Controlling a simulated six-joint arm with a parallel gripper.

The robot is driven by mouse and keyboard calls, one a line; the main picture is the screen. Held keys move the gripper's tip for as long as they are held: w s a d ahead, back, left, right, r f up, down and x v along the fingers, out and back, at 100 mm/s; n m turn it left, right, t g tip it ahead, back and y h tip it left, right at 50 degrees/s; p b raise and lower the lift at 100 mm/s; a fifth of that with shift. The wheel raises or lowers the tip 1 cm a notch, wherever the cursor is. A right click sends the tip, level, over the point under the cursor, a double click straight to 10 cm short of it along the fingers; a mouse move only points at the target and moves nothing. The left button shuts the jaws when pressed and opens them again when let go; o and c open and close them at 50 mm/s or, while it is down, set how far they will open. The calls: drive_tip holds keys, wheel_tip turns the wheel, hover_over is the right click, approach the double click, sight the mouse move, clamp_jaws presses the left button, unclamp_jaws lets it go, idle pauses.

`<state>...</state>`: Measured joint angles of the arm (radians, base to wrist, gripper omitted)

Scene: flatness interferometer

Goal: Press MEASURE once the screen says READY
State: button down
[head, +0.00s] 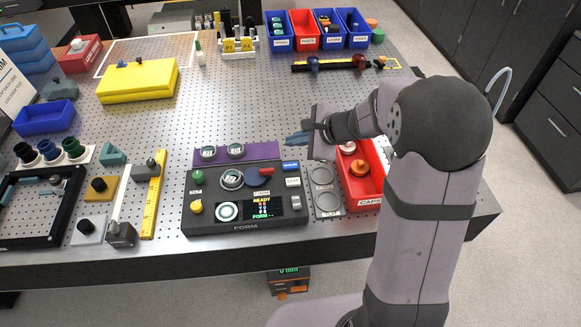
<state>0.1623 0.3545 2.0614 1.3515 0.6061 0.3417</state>
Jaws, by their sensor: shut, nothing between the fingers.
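The dark instrument console (245,228), marked FORM, sits near the front edge of the perforated table. Its small screen (265,207) shows lit text that seems to read READY at the top and FORM at the bottom. The console carries a green knob (197,177), a yellow knob (196,207), a white-ringed round control (227,211) and a red-handled part (267,171). The small labels are too small to read, so I cannot tell which control is MEASURE. My gripper (290,138) is shut and empty, pointing left above the table, behind and right of the console.
A purple strip (262,150) with two round pieces lies behind the console. A grey plate (327,202) with round recesses and a red caps tray (362,200) stand at its right. A yellow ruler (152,200) lies at its left.

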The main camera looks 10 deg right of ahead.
drive_tip(key=b, duration=0.3)
hover_over(294, 167)
wheel_tip(294, 167, down, 5)
drive_tip(key=shift+r, duration=0.1)
drive_tip(key=shift+f+b, duration=0.9)
drive_tip(key=shift+b, duration=0.25)
drive_tip(key=shift+f+b, duration=0.9)
drive_tip(key=shift+b, duration=0.2)
idle(1.6)
drive_tip(key=shift+r, duration=0.1)
idle(0.3)
drive_tip(key=shift+r+p, duration=0.7)
drive_tip(key=shift+r, duration=0.1)
drive_tip(key=shift+r, duration=0.1)
drive_tip(key=shift+r+p, duration=2.05)
drive_tip(key=shift+r, duration=0.35)
